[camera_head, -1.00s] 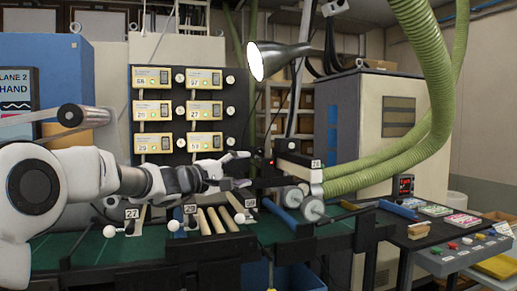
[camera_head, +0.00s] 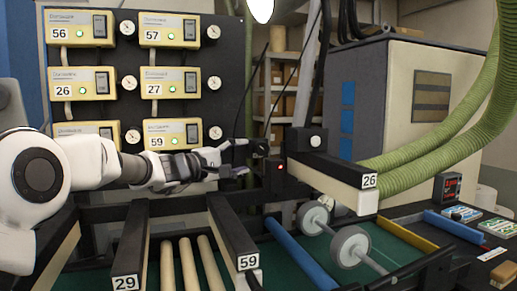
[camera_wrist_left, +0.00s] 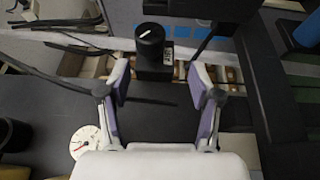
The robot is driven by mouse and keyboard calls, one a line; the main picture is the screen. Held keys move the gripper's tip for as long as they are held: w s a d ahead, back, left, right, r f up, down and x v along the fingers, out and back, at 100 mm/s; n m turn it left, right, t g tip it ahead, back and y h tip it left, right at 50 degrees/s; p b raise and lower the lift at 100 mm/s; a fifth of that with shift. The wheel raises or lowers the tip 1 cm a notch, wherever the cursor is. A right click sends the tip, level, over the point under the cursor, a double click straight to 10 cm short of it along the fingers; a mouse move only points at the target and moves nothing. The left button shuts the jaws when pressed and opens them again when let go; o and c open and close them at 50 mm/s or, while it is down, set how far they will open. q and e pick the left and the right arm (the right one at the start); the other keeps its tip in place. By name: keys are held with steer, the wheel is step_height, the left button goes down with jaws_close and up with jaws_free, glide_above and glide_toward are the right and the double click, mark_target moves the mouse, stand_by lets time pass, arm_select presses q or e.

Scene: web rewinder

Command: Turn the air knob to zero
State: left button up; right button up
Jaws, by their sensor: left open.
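A black round knob (camera_wrist_left: 150,38) with a white pointer line shows at the top of the left wrist view. The line slants up to the right. The knob stands on a black block (camera_wrist_left: 153,70) with a small label I cannot read. My left gripper (camera_wrist_left: 160,80) is open and empty, its two pads on either side of the view just short of the knob. In the head view the left gripper (camera_head: 243,158) is beside a dark unit (camera_head: 275,178) with a red light. I cannot pick out the knob clearly there. My right gripper is not in view.
Numbered cream control boxes (camera_head: 168,85) with gauges hang on a black panel behind my arm. A white-sided arm labelled 26 (camera_head: 330,180) and a grey roller (camera_head: 350,246) are to the right. Green hoses (camera_head: 440,150) run at far right. A round gauge (camera_wrist_left: 85,141) is at lower left in the wrist view.

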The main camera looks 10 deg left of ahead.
mark_target(257, 149)
arm_select(q)
steer(key=d+r, duration=0.1)
steer(key=p, duration=0.1)
steer(key=d+r+p, duration=0.1)
steer(key=shift+s+d+r, duration=0.25)
steer(key=shift+d+r, duration=0.05)
steer(key=w, duration=0.1)
steer(key=w+d+f+p, duration=0.1)
steer(key=w, duration=0.1)
steer(key=w+p, duration=0.1)
steer(key=w, duration=0.1)
steer(key=shift+d+f, duration=0.25)
steer(key=shift+f, duration=0.15)
steer(key=shift+s+r, duration=0.25)
steer(key=shift+s, duration=0.1)
steer(key=shift+c, duration=0.3)
steer(key=shift+s+d+r, duration=0.1)
steer(key=shift+s+r, duration=0.05)
steer(key=shift+s, duration=0.15)
steer(key=c, duration=1.1)
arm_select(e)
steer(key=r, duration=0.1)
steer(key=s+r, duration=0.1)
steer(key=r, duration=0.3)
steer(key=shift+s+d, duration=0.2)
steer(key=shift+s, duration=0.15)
